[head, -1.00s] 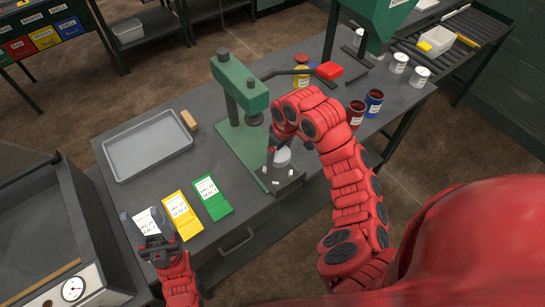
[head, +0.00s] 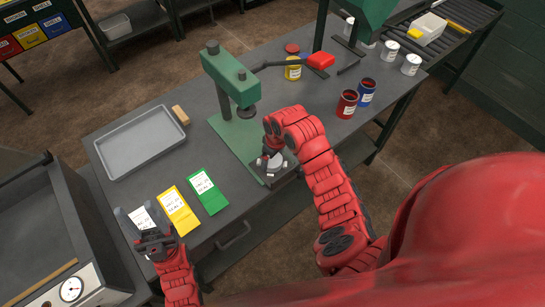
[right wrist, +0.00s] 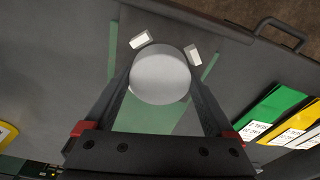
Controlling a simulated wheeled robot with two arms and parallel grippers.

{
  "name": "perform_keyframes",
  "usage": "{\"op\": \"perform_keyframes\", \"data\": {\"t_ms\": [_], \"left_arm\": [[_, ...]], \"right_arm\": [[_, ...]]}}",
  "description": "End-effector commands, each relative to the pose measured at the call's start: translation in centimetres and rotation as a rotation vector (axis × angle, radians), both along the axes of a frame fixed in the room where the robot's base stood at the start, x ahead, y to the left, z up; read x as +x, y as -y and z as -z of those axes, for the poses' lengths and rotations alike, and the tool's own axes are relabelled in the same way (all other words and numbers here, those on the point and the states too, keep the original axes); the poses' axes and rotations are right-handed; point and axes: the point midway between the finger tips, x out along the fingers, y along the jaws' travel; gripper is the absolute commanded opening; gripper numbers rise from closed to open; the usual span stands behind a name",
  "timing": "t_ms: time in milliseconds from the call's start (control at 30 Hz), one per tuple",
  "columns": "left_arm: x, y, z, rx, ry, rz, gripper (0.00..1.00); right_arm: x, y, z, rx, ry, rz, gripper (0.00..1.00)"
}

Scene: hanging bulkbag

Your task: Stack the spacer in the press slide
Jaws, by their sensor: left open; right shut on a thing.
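My right gripper (right wrist: 160,82) is shut on the spacer (right wrist: 160,74), a pale grey round piece seen from above between the two fingers in the right wrist view. In the head view the spacer (head: 275,161) is partly hidden by my right gripper, over the dark press slide (head: 286,178) at the front of the green press. I cannot tell whether the spacer touches the slide. Two small white blocks (right wrist: 142,39) (right wrist: 193,54) sit just beyond the spacer. My left gripper (head: 147,222) is open and empty above the table's front left, by a white card (head: 143,217).
The green press (head: 230,80) stands behind the slide. A grey tray (head: 140,143), a yellow card (head: 179,210) and a green card (head: 207,192) lie to the left. Red (head: 347,104) and blue (head: 367,93) cans stand to the right, beyond my right arm.

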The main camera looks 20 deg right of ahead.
Motion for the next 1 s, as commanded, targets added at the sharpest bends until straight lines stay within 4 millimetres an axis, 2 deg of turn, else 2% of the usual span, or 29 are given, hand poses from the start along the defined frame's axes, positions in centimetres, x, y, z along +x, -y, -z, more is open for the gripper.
{"op": "perform_keyframes", "data": {"t_ms": [333, 367, 400, 633, 767, 800, 967, 1000], "left_arm": [[0.0, 0.0, 0.9, 0.0, 0.0, 0.0, 0.5], [0.0, 0.0, 0.7, 0.0, 0.0, 0.0, 0.5], [0.0, 0.0, 0.6, 0.0, 0.0, 0.0, 0.5], [0.0, 0.0, 0.6, 0.0, 0.0, 0.0, 0.5], [0.0, 0.0, -0.5, 0.0, 0.0, 0.0, 0.5], [0.0, 0.0, 0.3, 0.0, 0.001, 0.0, 0.5], [0.0, 0.0, 1.5, 0.0, 0.0, 0.0, 0.5], [0.0, 0.0, 0.9, 0.0, 0.0, 0.0, 0.5]], "right_arm": [[0.0, 0.0, 0.8, 0.001, 0.001, 0.001, 0.0], [0.0, 0.0, 0.7, 0.001, -0.001, 0.001, 0.94], [0.0, 0.0, 0.6, 0.0, 0.0, 0.0, 1.0], [0.0, 0.0, 0.6, 0.001, -0.001, 0.001, 1.0], [0.0, 0.0, -0.5, 0.0, -0.001, 0.0, 1.0], [0.0, 0.0, -0.4, 0.002, 0.002, 0.001, 1.0], [-0.2, 0.3, -2.7, 0.0, 0.004, 0.0, 1.0], [-0.3, 0.3, -4.3, 0.0, 0.005, -0.001, 1.0]]}}
